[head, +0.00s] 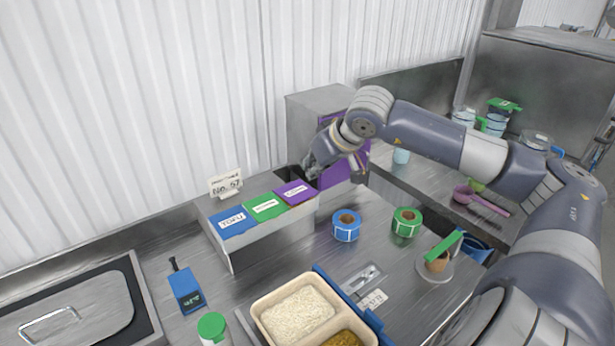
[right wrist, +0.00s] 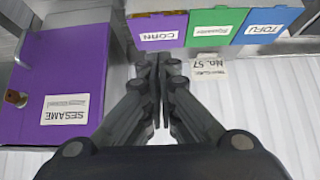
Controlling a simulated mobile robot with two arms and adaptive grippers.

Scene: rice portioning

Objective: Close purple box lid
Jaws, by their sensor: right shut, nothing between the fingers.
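A purple lid labelled CORN (head: 294,192) lies on the right end of the metal topping box, beside a green and a blue lid. The CORN lid also shows in the right wrist view (right wrist: 157,33), where a thin yellow-brown strip shows along its edge. A larger purple panel labelled SESAME (right wrist: 62,95), with a round knob, stands at the left of the right wrist view. It shows partly in the head view (head: 334,174), behind my wrist. My right gripper (head: 311,166) is shut and empty. Its fingertips (right wrist: 159,58) are close to the CORN lid; contact cannot be told.
The green lid (head: 265,206) and blue TOFU lid (head: 233,221) lie flat beside a "No. 57" sign (head: 226,184). A corrugated wall rises behind.

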